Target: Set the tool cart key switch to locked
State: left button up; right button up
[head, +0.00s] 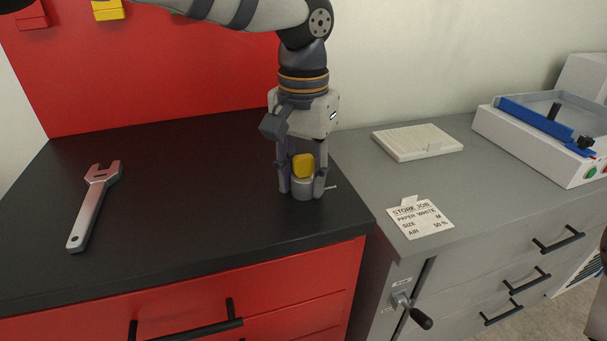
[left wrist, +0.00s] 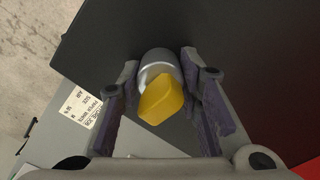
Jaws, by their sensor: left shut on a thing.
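The tool cart (head: 185,215) has a black top and red drawers. The key switch, a grey cylinder with a yellow key (head: 303,166), stands upright on the cart top near its right edge. My left gripper (head: 303,190) points down over it, with one finger on each side, shut on the switch. In the left wrist view the yellow key (left wrist: 163,101) sits between the fingers in front of the grey cylinder (left wrist: 158,65). Any lock markings are hidden or too small to read.
A wrench (head: 94,207) lies on the cart top at left. A grey cabinet (head: 480,225) stands to the right, with a job card (head: 420,219), a paper stack (head: 417,142) and a white-and-blue machine (head: 545,135). A crank handle (head: 412,309) sticks out of its front.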

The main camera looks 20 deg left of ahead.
pick_arm(q)
jog(key=shift+m, duration=0.4)
pick_arm(e)
jog(key=shift+w+r, duration=0.2)
pick_arm(q)
jog(key=shift+m+p, duration=0.3)
jog(key=shift+m, duration=5.6)
jog(key=shift+f+m, duration=0.1)
jog(key=shift+m, duration=2.1)
pick_arm(e)
jog(key=shift+w+r, duration=0.3)
jog(key=shift+w, duration=0.05)
pick_arm(q)
jog(key=shift+m, duration=0.5)
jog(key=o, duration=1.1)
jog(key=shift+o, duration=0.2)
